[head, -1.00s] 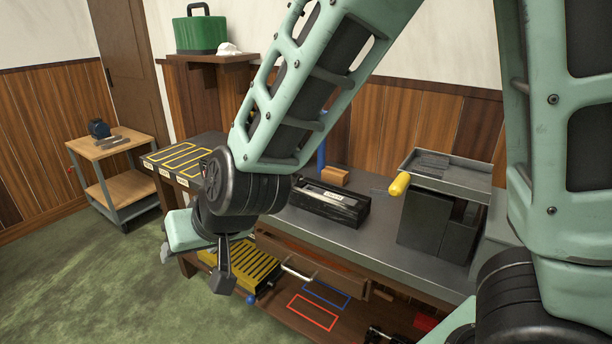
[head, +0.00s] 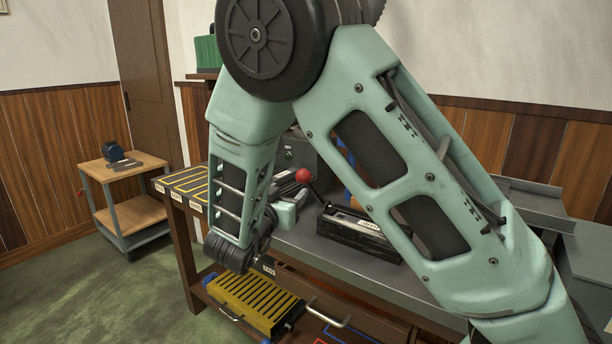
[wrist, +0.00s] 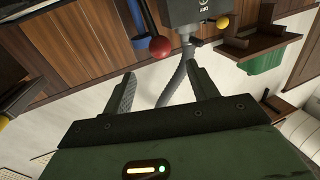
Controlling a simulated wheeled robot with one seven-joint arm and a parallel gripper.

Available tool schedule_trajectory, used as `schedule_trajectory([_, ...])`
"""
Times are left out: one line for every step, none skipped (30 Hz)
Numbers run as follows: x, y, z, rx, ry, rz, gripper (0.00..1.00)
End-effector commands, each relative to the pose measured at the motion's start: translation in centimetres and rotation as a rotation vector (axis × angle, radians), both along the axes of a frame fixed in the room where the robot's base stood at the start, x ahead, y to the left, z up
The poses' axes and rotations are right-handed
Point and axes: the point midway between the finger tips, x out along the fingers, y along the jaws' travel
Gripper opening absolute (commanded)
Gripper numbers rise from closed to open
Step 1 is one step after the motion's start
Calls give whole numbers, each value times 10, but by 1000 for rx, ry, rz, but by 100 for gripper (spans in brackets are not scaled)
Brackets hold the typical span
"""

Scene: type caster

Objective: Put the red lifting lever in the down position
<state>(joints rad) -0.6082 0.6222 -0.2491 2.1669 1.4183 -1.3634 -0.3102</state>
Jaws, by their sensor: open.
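The red lifting lever shows in the head view as a red ball knob (head: 303,175) on a thin dark rod, raised above the bench and tilted. In the wrist view the red ball (wrist: 160,47) is just beyond my fingertips, roughly in line with the space between them, with its rod running to the top edge. My gripper (wrist: 163,80) is open, with nothing between its fingers.
A black tray box (head: 350,228) stands on the grey bench right of the lever. A grey box (head: 297,150) is behind it; the wrist view shows a dark box (wrist: 190,12) with a yellow knob (wrist: 221,21) and hose near the fingers. A yellow slatted box (head: 255,300) sits below.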

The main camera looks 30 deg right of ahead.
Motion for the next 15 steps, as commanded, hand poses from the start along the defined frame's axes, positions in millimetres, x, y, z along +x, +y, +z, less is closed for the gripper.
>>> schedule_trajectory([6, -10, 0, -1, 0, -4, 59])
schedule_trajectory([10, -16, 0, 0, 1, -4, 59])
schedule_trajectory([15, -22, 0, -1, 0, -3, 59])
schedule_trajectory([19, -28, 0, -1, -1, -4, 59])
schedule_trajectory([23, -32, 0, 0, 0, -2, 59])
schedule_trajectory([27, -39, 0, 0, 0, -2, 59])
schedule_trajectory([31, -45, 0, -1, 0, -3, 59])
schedule_trajectory([35, -50, 0, 0, 0, -2, 59])
schedule_trajectory([40, -56, 0, 0, 0, -2, 59])
schedule_trajectory([43, -61, 0, -1, 1, -1, 59])
schedule_trajectory([46, -66, 0, 0, 1, -2, 59])
schedule_trajectory([51, -73, 0, 0, 0, -1, 59])
schedule_trajectory([55, -77, 0, 0, 0, -1, 59])
schedule_trajectory([57, -82, 0, 0, 1, -1, 59])
schedule_trajectory([61, -86, 0, 0, 1, 0, 59])
